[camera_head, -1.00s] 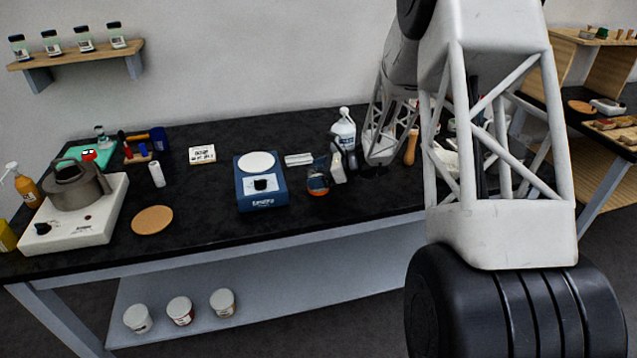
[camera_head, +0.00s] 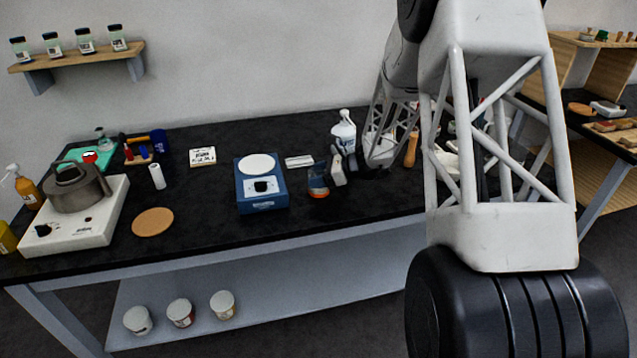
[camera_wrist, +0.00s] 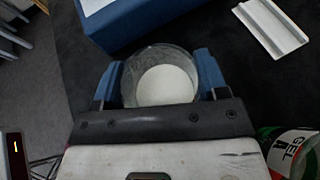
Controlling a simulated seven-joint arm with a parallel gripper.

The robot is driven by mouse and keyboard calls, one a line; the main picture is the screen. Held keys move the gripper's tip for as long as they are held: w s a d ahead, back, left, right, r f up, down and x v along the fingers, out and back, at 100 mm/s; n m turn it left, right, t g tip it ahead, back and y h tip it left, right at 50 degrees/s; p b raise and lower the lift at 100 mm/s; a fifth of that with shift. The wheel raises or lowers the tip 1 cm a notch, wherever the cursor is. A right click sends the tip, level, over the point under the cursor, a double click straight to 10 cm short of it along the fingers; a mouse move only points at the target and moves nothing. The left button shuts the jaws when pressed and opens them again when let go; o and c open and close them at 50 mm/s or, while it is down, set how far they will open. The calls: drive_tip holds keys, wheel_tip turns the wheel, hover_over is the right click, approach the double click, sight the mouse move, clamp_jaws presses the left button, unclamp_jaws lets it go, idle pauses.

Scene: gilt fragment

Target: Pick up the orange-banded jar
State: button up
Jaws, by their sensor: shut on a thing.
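The orange-banded jar (camera_head: 318,192) is at the front of the black bench, just right of the blue scale. From above in the wrist view, the round clear jar (camera_wrist: 160,55) shows a pale white disc inside its rim. My gripper (camera_wrist: 160,76) has one blue finger on each side of the jar, shut on it. In the head view my gripper (camera_head: 319,176) covers the jar's upper part. The orange band is hidden in the wrist view. I cannot tell whether the jar's base touches the bench.
The blue scale (camera_head: 262,195) stands close left of the jar. A white tray (camera_head: 299,161) lies behind it, and a white bottle (camera_head: 344,132) stands farther back. A cork mat (camera_head: 152,221) and a hotplate with a kettle (camera_head: 75,188) are at left. The bench's front edge is near.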

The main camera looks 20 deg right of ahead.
drive_tip(key=shift+r, duration=1.9)
drive_tip(key=s+r, duration=0.1)
drive_tip(key=s, duration=1.5)
drive_tip(key=shift+a, duration=0.35)
drive_tip(key=shift+r, duration=0.1)
drive_tip(key=shift+w+a, duration=0.1)
drive_tip(key=w+a+r, duration=0.3)
drive_tip(key=w+a, duration=0.2)
drive_tip(key=a, duration=0.2)
drive_tip(key=w+a+r, duration=0.4)
drive_tip(key=w+a, duration=0.2)
drive_tip(key=a, duration=0.1)
drive_tip(key=shift+w+a, duration=0.25)
drive_tip(key=shift+a, duration=0.05)
